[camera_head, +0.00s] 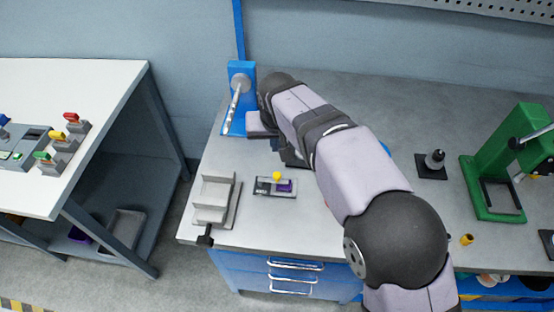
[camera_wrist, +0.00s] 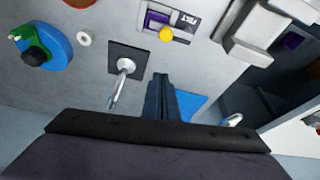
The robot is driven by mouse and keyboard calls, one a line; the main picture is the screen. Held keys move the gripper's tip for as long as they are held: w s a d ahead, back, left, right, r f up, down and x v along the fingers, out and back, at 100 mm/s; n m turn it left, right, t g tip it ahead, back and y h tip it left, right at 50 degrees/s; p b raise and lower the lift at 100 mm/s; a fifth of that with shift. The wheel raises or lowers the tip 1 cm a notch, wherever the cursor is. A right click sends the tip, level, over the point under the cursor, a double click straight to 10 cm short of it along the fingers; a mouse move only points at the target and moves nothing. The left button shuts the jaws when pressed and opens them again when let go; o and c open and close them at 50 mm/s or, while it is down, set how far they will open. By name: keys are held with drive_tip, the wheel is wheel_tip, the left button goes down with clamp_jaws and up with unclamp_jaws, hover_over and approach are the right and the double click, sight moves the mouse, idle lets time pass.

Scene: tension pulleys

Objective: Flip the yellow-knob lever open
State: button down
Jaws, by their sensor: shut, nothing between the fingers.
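The yellow knob (camera_head: 276,176) stands on a small grey lever base with a purple part (camera_head: 285,187), on the grey bench left of my arm. In the wrist view the yellow knob (camera_wrist: 166,33) sits at the edge of the lever base (camera_wrist: 183,19), beside the purple part (camera_wrist: 157,18). My gripper (camera_wrist: 162,78) shows in the wrist view as two dark fingers shut together and empty. It is apart from the knob, which lies beyond the fingertips toward the top of the picture. In the head view my arm hides most of the gripper.
A black plate with a silver hooked rod (camera_wrist: 125,67) is close left of my fingers. A grey stepped fixture (camera_head: 214,200) stands left of the lever base. A blue stand with a silver rod (camera_head: 240,75) is behind. A green press (camera_head: 492,185) stands far right. Bare bench lies in front of the lever.

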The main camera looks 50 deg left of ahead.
sight(273, 178)
drive_tip(key=shift+s+d+f+p, duration=0.15)
drive_tip(key=shift+f+p, duration=0.3)
drive_tip(key=shift+f, duration=0.35)
drive_tip(key=shift+s+d+f+p, duration=0.1)
drive_tip(key=shift+f+p, duration=0.35)
drive_tip(key=shift+f, duration=0.3)
drive_tip(key=shift+s+d+f+p, duration=0.15)
drive_tip(key=shift+f+p, duration=0.3)
drive_tip(key=shift+f, duration=0.35)
drive_tip(key=shift+s+d+f+p, duration=0.2)
drive_tip(key=shift+s+d+p, duration=0.1)
drive_tip(key=shift+d, duration=0.25)
drive_tip(key=shift+f, duration=0.1)
